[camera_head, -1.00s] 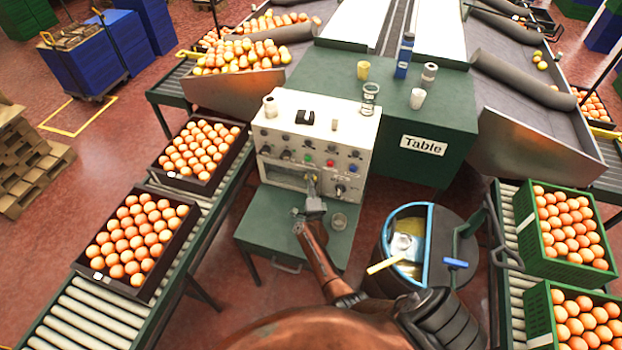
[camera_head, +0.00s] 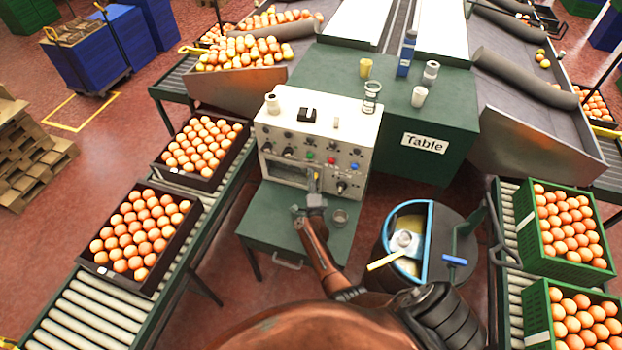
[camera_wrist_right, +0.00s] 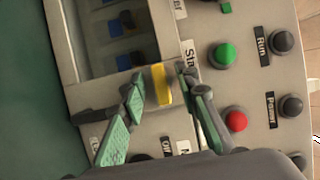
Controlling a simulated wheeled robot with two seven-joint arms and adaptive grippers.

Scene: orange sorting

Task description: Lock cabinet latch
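The cabinet (camera_head: 335,122) is a white control box with knobs and coloured buttons, standing on a green stand. A dark window opening shows in its front, also in the right wrist view (camera_wrist_right: 100,15). The latch (camera_wrist_right: 160,84) is a small yellow bar beside the opening's edge. My right gripper (camera_wrist_right: 161,80) has its two green-padded fingers apart, one on each side of the latch. Whether either finger touches the latch I cannot tell. In the head view my right gripper (camera_head: 314,186) is at the cabinet's lower front and partly hides the latch. My left gripper is not in view.
A green button (camera_wrist_right: 222,54) and a red button (camera_wrist_right: 236,121) sit close to the right finger. A round bin (camera_head: 385,255) is to the right. A roller conveyor (camera_head: 90,310) with orange crates runs on the left.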

